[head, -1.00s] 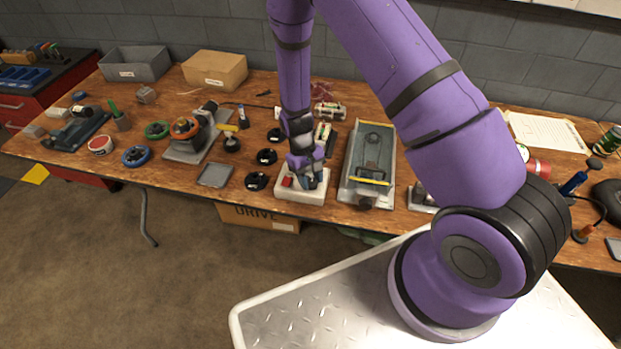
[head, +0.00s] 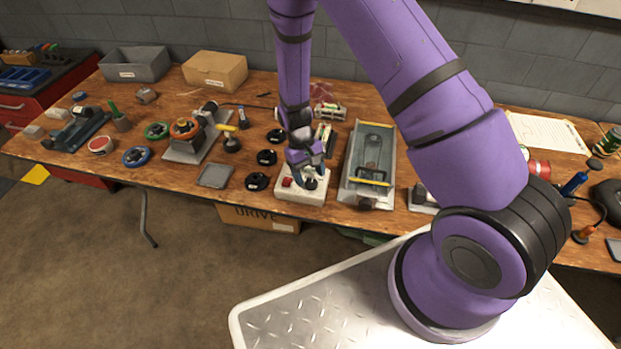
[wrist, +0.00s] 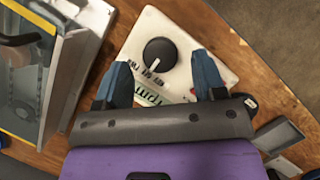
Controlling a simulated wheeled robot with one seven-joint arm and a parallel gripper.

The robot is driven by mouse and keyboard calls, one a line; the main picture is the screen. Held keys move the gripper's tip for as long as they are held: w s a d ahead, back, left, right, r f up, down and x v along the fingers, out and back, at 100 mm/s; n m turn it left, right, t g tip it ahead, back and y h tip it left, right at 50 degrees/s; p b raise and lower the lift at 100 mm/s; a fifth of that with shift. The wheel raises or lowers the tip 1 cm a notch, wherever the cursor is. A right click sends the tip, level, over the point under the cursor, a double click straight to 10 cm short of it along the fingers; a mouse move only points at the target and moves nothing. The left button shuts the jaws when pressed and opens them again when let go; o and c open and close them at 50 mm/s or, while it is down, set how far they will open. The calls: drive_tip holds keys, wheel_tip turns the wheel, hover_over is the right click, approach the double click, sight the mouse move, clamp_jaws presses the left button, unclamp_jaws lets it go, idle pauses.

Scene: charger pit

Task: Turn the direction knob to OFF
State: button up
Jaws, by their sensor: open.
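The direction knob (wrist: 159,54) is a round black dial with a white pointer line, on a pale control box (wrist: 205,30). No contact shows. In the head view my gripper (head: 305,174) is just above the control box (head: 301,198), which also carries a red button (head: 287,182). The knob (head: 311,184) is partly hidden by the fingers.
A grey tray-like unit with a clear cover and yellow bar (head: 370,165) stands close right of the box. Several black round parts (head: 257,181) lie to its left, beside a flat grey square (head: 215,174). The table's front edge is close below the box.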

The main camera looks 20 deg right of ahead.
drive_tip(key=v, duration=0.9)
drive_tip(key=s+d+r+t+y, duration=0.1)
drive_tip(key=s+d+r+t, duration=0.15)
drive_tip(key=r, duration=1.15)
drive_tip(key=s+d+r+t, duration=0.15)
drive_tip(key=s+r, duration=0.25)
drive_tip(key=r, duration=0.9)
drive_tip(key=s+d+r+m+t, duration=0.1)
drive_tip(key=s+r+t, duration=0.1)
drive_tip(key=s+r, duration=0.4)
drive_tip(key=s+d+r+t, duration=0.2)
drive_tip(key=s+r, duration=0.4)
drive_tip(key=s, duration=0.7)
drive_tip(key=shift+s+d+r+m+t, duration=0.2)
drive_tip(key=shift+d+r+m+t, duration=0.15)
drive_tip(key=shift+t, duration=0.45)
